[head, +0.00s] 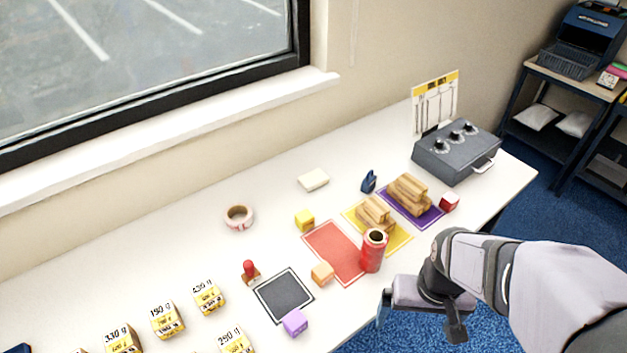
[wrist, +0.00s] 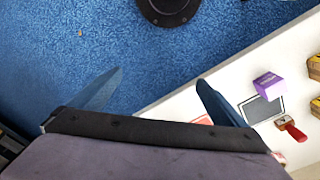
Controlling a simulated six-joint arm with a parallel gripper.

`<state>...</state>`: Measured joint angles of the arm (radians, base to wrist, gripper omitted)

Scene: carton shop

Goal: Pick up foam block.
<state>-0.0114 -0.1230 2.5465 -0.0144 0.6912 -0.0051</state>
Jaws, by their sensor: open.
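A pale cream block (head: 313,179), which looks like the foam block, lies flat on the white table (head: 190,262) towards the back, near the wall. It does not show in the wrist view. My gripper (wrist: 155,92) is open and empty, with its two fingers spread over the blue floor just off the table's front edge. In the head view it is at the lower right, apart from the block, with the red bottle and the mats between them.
A red bottle (head: 373,251) stands near the front edge. A grey box (head: 456,152) stands farther right.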

